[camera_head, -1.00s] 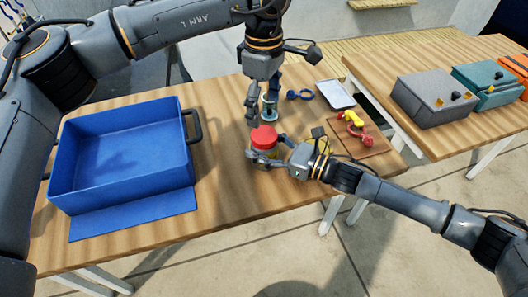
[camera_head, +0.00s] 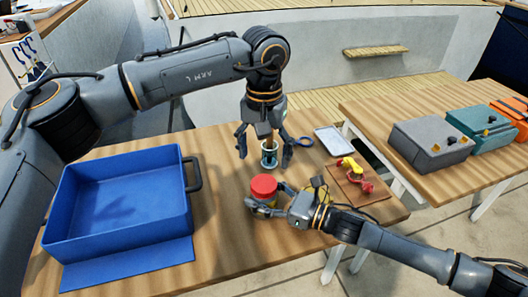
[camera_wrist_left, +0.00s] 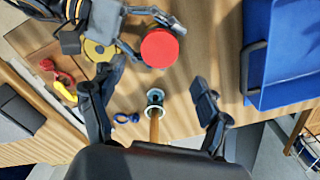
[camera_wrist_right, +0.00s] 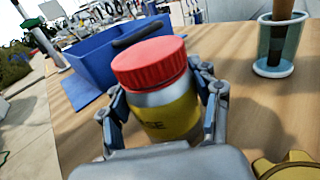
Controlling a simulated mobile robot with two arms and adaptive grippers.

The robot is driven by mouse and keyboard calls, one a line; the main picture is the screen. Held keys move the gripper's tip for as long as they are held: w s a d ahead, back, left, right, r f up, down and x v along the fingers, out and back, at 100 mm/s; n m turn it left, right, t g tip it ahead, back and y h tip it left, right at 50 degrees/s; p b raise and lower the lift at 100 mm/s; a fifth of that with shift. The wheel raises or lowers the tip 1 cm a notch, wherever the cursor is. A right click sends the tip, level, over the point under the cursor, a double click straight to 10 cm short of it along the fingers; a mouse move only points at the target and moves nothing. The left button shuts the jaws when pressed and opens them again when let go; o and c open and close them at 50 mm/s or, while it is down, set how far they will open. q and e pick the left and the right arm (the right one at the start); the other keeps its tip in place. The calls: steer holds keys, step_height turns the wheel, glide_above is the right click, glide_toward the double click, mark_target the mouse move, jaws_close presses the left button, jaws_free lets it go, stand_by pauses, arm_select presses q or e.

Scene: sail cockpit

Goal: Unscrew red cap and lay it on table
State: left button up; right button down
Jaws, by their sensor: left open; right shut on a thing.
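The red cap (camera_head: 263,186) sits on top of a yellow and silver jar (camera_wrist_right: 168,116) that stands upright on the wooden table. My right gripper (camera_head: 268,207) is shut around the jar's sides, below the cap. My left gripper (camera_head: 264,150) is open and points down behind the jar, above a clear cup with a brown handle in it (camera_head: 269,155). In the left wrist view the cap (camera_wrist_left: 160,47) lies beyond the open fingers (camera_wrist_left: 158,100), not between them. The left fingers are apart from the cap.
A blue bin (camera_head: 120,215) stands on the left of the table. A brown board (camera_head: 357,184) with red and yellow items, a white tray (camera_head: 332,140) and a blue ring (camera_head: 305,141) lie to the right. Bare table lies between bin and jar.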

mark_target(264, 183)
arm_select(q)
steer(key=shift+m, duration=0.8)
steer(key=shift+f, duration=0.25)
arm_select(e)
steer(key=shift+f, duration=0.1)
arm_select(q)
step_height(264, 183, down, 8)
steer(key=shift+r, duration=0.2)
